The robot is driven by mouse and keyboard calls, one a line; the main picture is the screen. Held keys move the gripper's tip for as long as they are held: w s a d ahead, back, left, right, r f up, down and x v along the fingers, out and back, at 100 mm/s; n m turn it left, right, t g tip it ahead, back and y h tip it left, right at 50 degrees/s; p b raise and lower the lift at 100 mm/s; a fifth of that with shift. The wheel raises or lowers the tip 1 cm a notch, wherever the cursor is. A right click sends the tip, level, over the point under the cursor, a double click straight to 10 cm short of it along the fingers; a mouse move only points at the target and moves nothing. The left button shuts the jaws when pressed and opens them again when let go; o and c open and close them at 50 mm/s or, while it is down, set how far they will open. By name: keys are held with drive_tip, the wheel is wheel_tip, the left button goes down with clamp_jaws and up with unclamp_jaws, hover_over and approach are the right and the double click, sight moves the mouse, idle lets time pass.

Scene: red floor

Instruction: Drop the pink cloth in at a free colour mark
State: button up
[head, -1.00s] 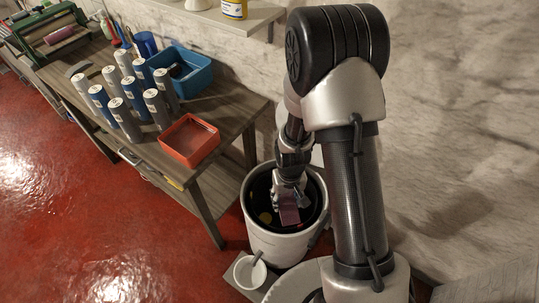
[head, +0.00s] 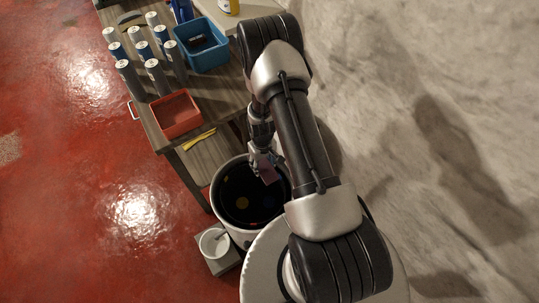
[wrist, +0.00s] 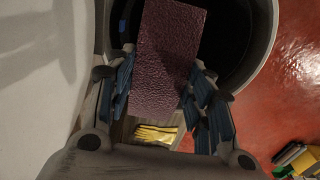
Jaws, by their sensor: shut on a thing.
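My gripper (head: 263,160) is shut on the pink cloth (head: 267,174), a flat, stiff-looking mauve piece. The cloth is over the far right part of the mouth of a white bucket (head: 238,236) with a dark inside. In the wrist view the cloth (wrist: 165,60) stands out between the fingers and covers part of the bucket's dark opening. The bucket's pale rim (wrist: 262,45) curves at the right. I cannot tell how high the cloth is above the marks.
A wooden bench (head: 219,102) stands behind the bucket, with a red tray (head: 177,113), a blue bin (head: 203,46) and several spray cans (head: 156,76). A small white pot (head: 214,243) stands beside the bucket. Red floor is open at left.

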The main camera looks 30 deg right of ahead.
drive_tip(key=shift+s+d+f+p, duration=0.1)
drive_tip(key=shift+d+f+p, duration=0.1)
drive_tip(key=shift+d+f, duration=0.3)
drive_tip(key=shift+d+f+p, duration=0.2)
drive_tip(key=shift+d+f, duration=0.05)
drive_tip(key=shift+d, duration=0.4)
wheel_tip(320, 180, down, 15)
drive_tip(key=b, duration=0.9)
drive_tip(key=shift+f+b, duration=0.2)
drive_tip(key=shift+b, duration=0.1)
drive_tip(key=o, duration=1.2)
wheel_tip(320, 180, up, 12)
drive_tip(key=shift+r, duration=0.1)
